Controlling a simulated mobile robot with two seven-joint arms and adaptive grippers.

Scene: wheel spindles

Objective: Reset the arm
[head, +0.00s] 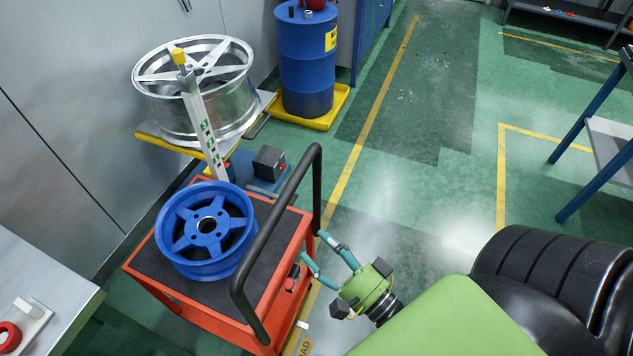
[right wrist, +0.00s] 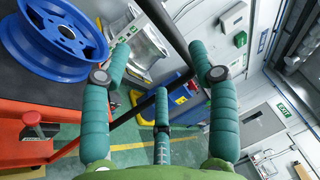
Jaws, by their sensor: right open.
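My right gripper (head: 318,246) is open and empty, with teal fingers on a green palm. In the head view it is just right of the black push handle (head: 318,190) of the red cart (head: 180,318). In the right wrist view the gripper (right wrist: 160,60) has its fingers spread, and the handle bar (right wrist: 165,32) crosses beyond them. Whether a finger touches the bar I cannot tell. A blue wheel (head: 182,240) lies on the cart's dark top; it also shows at upper left in the right wrist view (right wrist: 62,42). My left gripper is out of view.
A silver wheel (head: 170,112) rests on a yellow-edged stand behind the cart. A blue drum (head: 305,65) stands in a yellow tray (head: 325,118). A grey table (head: 45,285) is at lower left, a blue-legged bench (head: 610,148) at right. The green floor between is clear.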

